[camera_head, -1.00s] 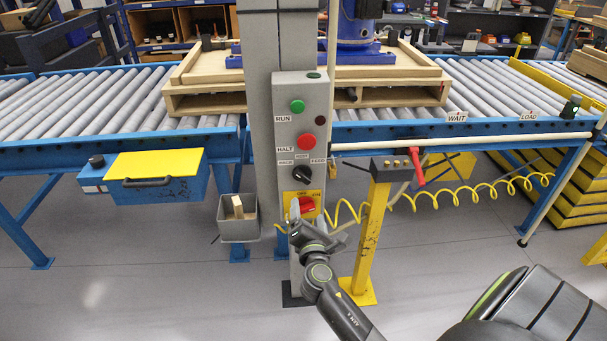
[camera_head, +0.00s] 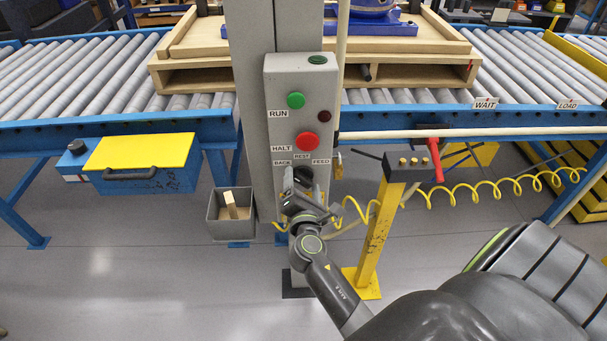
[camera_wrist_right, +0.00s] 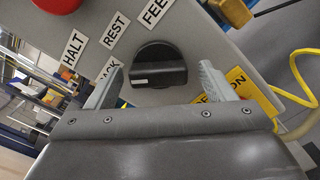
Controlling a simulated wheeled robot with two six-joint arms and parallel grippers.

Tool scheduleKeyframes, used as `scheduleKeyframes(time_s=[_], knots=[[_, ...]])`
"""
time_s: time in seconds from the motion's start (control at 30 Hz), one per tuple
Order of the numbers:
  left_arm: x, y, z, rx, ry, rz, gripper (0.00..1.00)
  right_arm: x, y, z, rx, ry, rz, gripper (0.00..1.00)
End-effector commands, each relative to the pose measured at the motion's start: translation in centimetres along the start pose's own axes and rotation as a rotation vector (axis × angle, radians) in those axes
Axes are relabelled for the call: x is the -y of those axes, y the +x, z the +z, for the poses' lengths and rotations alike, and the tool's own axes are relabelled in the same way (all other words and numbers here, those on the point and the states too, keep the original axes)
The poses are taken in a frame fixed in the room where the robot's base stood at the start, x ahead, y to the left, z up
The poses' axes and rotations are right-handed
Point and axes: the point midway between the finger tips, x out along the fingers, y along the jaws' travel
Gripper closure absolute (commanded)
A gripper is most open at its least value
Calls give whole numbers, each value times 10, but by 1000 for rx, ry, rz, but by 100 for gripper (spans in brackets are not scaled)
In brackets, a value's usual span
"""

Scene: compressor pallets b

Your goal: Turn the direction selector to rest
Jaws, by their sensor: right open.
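The direction selector is a black knob (camera_head: 302,174) on the grey control post, under the BACK, REST and FEED labels. In the right wrist view the knob (camera_wrist_right: 160,62) has a white mark at its left end, on the side of the BACK label (camera_wrist_right: 109,71). The REST label (camera_wrist_right: 115,31) is above that. My right gripper (camera_head: 301,194) is open at the knob, and in the wrist view its fingers (camera_wrist_right: 160,78) stand on either side of it. I cannot tell whether they touch it. In the head view the gripper partly hides the knob. My left gripper is not in view.
The red HALT button (camera_head: 306,141) and green RUN button (camera_head: 296,100) are above the knob. A brass padlock (camera_head: 338,166) hangs at the right. A grey bin (camera_head: 232,229) is left of the post. A yellow stand (camera_head: 374,235) and coiled hose (camera_head: 500,188) are right.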

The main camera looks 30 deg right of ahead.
Motion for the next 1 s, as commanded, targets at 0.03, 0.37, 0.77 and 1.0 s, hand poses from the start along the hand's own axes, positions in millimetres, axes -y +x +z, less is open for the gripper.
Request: scheduleKeyframes(time_s=[0.03,0.37,0.77,1.0], knots=[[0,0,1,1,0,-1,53,0,-1,0,0,0,-1,24],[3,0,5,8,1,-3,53,0,-1,0,1,0,-1,26],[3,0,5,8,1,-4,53,0,-1,0,0,1,-1,68],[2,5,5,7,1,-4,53,1,-1,-1,1,46,0,68]])
